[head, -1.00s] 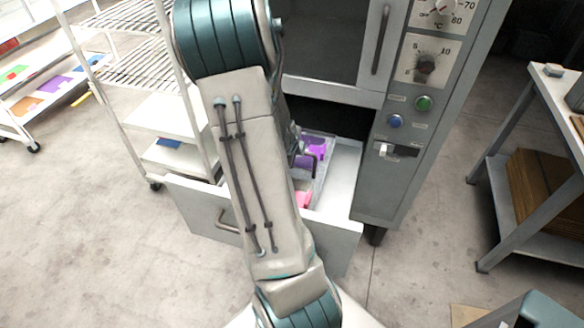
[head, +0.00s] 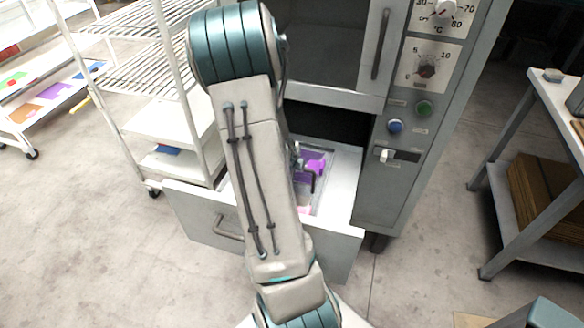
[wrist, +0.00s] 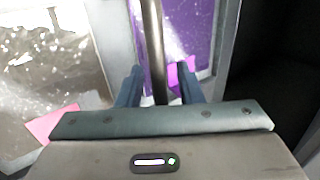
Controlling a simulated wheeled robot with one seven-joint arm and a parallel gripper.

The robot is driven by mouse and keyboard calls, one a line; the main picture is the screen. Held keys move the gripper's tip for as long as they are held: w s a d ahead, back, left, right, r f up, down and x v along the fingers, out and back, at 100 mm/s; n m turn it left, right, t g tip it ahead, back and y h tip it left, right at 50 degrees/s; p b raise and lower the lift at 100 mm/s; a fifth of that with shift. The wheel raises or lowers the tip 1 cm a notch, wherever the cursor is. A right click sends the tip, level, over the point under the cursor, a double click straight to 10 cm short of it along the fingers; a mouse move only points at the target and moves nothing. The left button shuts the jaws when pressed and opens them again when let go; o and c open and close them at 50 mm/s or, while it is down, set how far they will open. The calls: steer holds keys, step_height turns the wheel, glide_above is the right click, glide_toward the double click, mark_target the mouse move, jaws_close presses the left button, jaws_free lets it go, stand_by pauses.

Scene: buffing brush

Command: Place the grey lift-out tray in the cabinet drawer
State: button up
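The grey lift-out tray (head: 321,196) lies inside the open cabinet drawer (head: 343,200), seen just right of my arm. It holds purple and pink pieces, and its dark upright handle (head: 313,181) shows above it. My arm hides the tray's left part, so I cannot tell whether it sits flat on the drawer floor. In the wrist view, the dark handle bar (wrist: 154,45) runs between the two blue fingers of my gripper (wrist: 161,78). A gap shows beside the bar, so the fingers look apart around it. My gripper is mostly hidden in the head view (head: 296,158).
The cabinet (head: 415,150) with knobs and buttons rises behind and right of the drawer. A wire rack (head: 160,118) stands close on the left. A table with a lower shelf (head: 525,235) is at the right. The floor in front is mostly clear.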

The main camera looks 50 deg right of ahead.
steer(key=shift+r, duration=0.1)
steer(key=p+v, duration=0.6)
steer(key=v, duration=0.6)
steer(key=w+a+r+n+t+y, duration=0.1)
steer(key=w+a+r+n+y, duration=0.15)
steer(key=a+n, duration=0.45)
steer(key=w+a+r+n+t+y, duration=0.1)
steer(key=w+a+r+n+y, duration=0.25)
steer(key=a, duration=0.55)
steer(key=s+a+r+n+g, duration=0.2)
steer(key=s+a+r+n, duration=0.7)
steer(key=n, duration=1.1)
steer(key=s+a, duration=0.2)
steer(key=s, duration=0.1)
steer(key=shift+s+r+g, duration=0.15)
steer(key=shift+r+g, duration=0.15)
steer(key=shift+r, duration=0.1)
